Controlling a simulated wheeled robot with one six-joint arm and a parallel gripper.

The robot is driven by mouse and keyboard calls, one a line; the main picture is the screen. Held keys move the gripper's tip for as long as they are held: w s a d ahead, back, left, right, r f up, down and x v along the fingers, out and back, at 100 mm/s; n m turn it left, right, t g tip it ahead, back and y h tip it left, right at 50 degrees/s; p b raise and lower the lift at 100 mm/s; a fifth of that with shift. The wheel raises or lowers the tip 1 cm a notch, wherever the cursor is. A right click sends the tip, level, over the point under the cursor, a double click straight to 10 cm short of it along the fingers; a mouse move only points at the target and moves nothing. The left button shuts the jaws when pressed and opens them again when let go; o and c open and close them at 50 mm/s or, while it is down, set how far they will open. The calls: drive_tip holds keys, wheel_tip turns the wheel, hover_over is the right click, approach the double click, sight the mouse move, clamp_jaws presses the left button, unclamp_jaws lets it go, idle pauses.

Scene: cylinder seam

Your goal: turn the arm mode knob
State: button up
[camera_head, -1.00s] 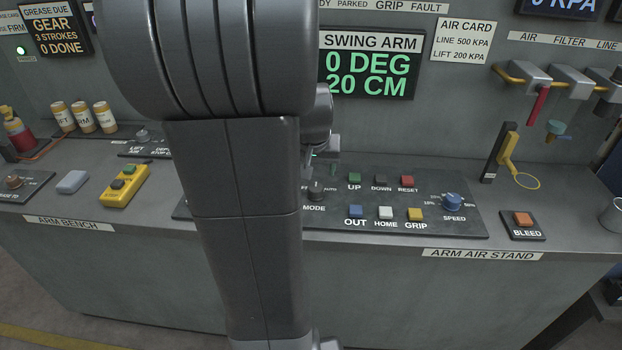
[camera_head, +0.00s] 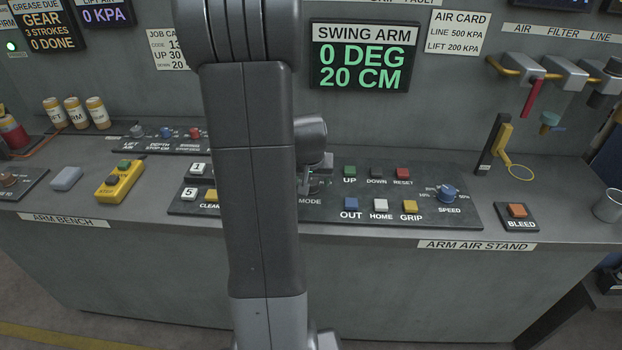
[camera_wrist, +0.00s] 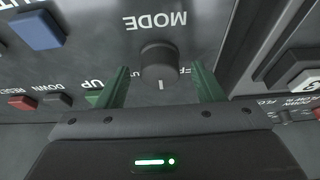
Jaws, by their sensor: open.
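My gripper (camera_wrist: 160,70) is open, with one green finger on each side of the knob and a visible gap on both sides. In the head view my gripper (camera_head: 317,182) is over the MODE spot and hides the knob; only the MODE label shows below it.
The control panel (camera_head: 430,222) carries a green UP button (camera_head: 349,171), a blue OUT button (camera_head: 351,204) and a blue SPEED knob (camera_head: 446,193). A numbered button panel (camera_head: 182,208) lies to the left. The SWING ARM screen (camera_head: 363,57) reads 0 DEG, 20 CM.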

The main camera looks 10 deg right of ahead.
drive_tip(key=shift+c, duration=0.4)
drive_tip(key=c, duration=0.9)
